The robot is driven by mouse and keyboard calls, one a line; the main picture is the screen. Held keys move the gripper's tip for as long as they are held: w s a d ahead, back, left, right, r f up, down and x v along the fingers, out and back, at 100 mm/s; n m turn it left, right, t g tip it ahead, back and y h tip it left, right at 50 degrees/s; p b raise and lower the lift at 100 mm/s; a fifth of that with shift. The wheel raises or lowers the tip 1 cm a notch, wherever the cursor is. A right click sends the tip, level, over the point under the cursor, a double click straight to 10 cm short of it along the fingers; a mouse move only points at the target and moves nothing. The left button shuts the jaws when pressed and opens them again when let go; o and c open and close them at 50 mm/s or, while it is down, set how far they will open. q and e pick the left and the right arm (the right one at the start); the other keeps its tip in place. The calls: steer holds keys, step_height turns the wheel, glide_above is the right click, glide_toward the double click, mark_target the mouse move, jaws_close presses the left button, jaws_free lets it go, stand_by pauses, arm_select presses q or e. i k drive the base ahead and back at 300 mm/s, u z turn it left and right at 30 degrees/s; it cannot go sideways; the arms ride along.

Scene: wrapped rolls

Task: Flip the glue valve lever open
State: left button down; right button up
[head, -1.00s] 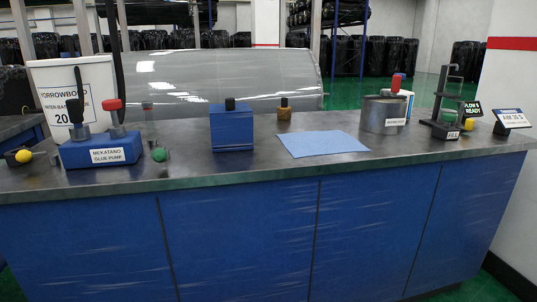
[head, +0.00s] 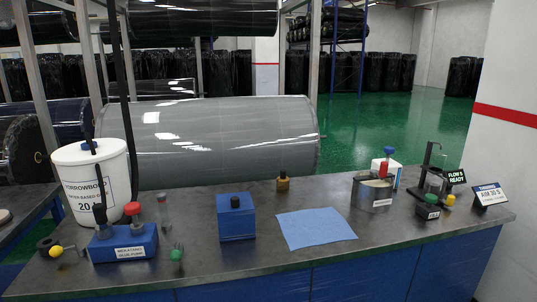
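The blue glue pump (head: 122,245), labelled as a glue pump, stands at the left of the metal-topped bench. A black upright part (head: 100,214) and a red knob (head: 132,208) rise from its top. A yellow knob (head: 56,251) on a dark fitting lies left of the pump, and a green knob (head: 176,255) sits at its right. No part is labelled as the valve lever, so I cannot tell for sure which one it is, or its open or shut position. Neither of my grippers is in view.
A white bucket (head: 84,190) stands behind the pump. A blue box (head: 235,218), a blue cloth (head: 315,228), a metal can (head: 372,192), a black stand (head: 424,165) and a small sign (head: 489,194) are along the bench. A large grey wrapped roll (head: 210,140) lies behind.

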mark_target(176, 255)
steer(key=z, duration=0.05)
steer(key=k, duration=0.65)
steer(key=u, duration=0.5)
steer(key=i, duration=1.4)
steer(key=z, duration=0.45)
